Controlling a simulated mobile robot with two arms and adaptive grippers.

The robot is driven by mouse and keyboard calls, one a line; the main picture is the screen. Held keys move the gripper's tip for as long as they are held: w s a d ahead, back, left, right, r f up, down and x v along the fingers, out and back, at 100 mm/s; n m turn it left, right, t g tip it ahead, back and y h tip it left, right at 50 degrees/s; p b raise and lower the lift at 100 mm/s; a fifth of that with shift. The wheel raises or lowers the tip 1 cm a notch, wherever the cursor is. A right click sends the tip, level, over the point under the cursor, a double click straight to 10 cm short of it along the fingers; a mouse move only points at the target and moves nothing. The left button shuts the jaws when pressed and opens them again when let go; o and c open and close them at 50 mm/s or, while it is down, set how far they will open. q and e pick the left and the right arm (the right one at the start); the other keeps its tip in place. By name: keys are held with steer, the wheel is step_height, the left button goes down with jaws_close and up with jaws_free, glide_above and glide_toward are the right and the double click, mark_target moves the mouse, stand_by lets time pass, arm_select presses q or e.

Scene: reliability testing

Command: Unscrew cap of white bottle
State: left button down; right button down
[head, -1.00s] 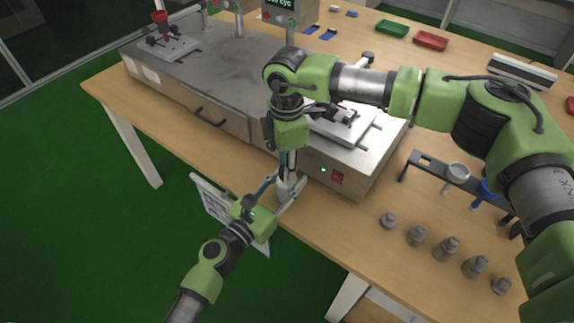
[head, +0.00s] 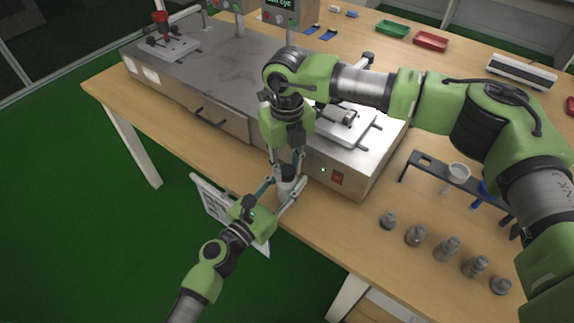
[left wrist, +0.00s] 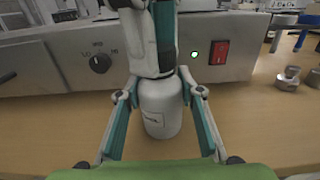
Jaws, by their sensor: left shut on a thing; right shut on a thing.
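The white bottle (head: 285,189) stands upright at the table's front edge, before the grey machine. My left gripper (head: 283,192) is shut around its body from the front. In the left wrist view, the white bottle (left wrist: 160,108) sits between the left fingers (left wrist: 160,96), with a small label low on its front. My right gripper (head: 287,170) points straight down from above and is shut on the dark cap (head: 288,173) at the bottle's top. In the left wrist view, the right gripper hides the cap.
The machine (head: 340,166) with a red switch stands close behind the bottle. Several grey metal pieces (head: 447,248) line the table to the right, near a dark rack (head: 440,172) holding a white cup. Green (head: 393,28) and red (head: 431,41) trays lie far back.

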steer(key=n, duration=0.3)
steer(key=shift+n, duration=0.3)
steer(key=n, duration=1.5)
steer(key=shift+r, duration=0.1)
steer(key=n, duration=0.8)
steer(key=shift+n, duration=0.4)
steer(key=n, duration=0.5)
steer(key=shift+r, duration=0.1)
